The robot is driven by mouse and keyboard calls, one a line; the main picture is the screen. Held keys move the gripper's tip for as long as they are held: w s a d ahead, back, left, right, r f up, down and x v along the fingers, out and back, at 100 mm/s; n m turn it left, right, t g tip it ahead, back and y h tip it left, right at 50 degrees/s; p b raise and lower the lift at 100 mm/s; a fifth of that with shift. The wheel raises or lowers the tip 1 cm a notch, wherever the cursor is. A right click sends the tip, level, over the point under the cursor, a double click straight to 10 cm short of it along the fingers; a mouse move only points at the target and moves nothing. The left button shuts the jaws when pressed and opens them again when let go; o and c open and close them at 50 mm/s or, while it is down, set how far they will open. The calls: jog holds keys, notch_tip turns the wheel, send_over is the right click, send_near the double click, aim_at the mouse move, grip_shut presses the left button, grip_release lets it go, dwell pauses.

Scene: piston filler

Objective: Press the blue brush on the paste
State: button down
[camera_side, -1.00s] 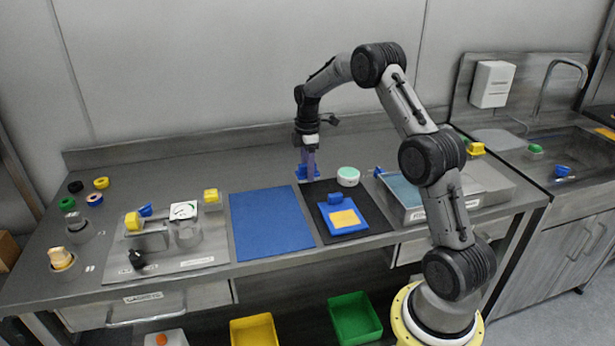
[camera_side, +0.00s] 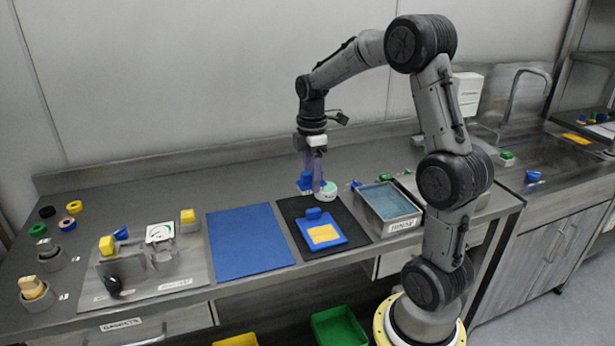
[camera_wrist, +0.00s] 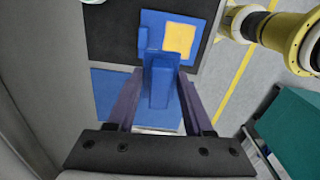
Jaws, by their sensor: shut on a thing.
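The blue brush (camera_side: 304,183) is in my gripper (camera_side: 315,180) over the back of the black mat in the side view. In the wrist view my purple fingers stand on both sides of its upright blue block (camera_wrist: 160,82). I take the white pot with a mint-green top (camera_side: 327,190) to be the paste. It stands just right of my fingers, which partly overlap it in the side view. I cannot tell whether the brush touches it. The brush's underside is hidden.
A blue board with a yellow pad (camera_side: 324,235) lies on the black mat (camera_side: 289,209), in front of the pot. A rinse tray (camera_side: 391,221) stands to the right and a blue mat (camera_side: 248,243) to the left. The counter behind is clear.

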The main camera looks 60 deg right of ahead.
jog(key=c, duration=0.9)
grip_release()
jog(key=shift+c, duration=0.2)
jog(key=c, duration=0.5)
jog(key=w+d+r+n, duration=0.1)
jog(key=w+d, duration=0.3)
jog(key=d, duration=0.5)
jog(key=shift+c, duration=0.2)
jog(key=shift+m, duration=0.5)
jog(key=shift+s+d+f, duration=0.2)
jog(key=shift+d+f, duration=1.15)
jog(key=shift+f, duration=0.3)
jog(key=shift+s+d+f, duration=0.15)
jog(key=shift+d+f, duration=1.2)
jog(key=shift+f, duration=0.35)
jog(key=shift+s+d+f, duration=0.2)
jog(key=shift+d+f, duration=1.15)
jog(key=shift+f, duration=0.3)
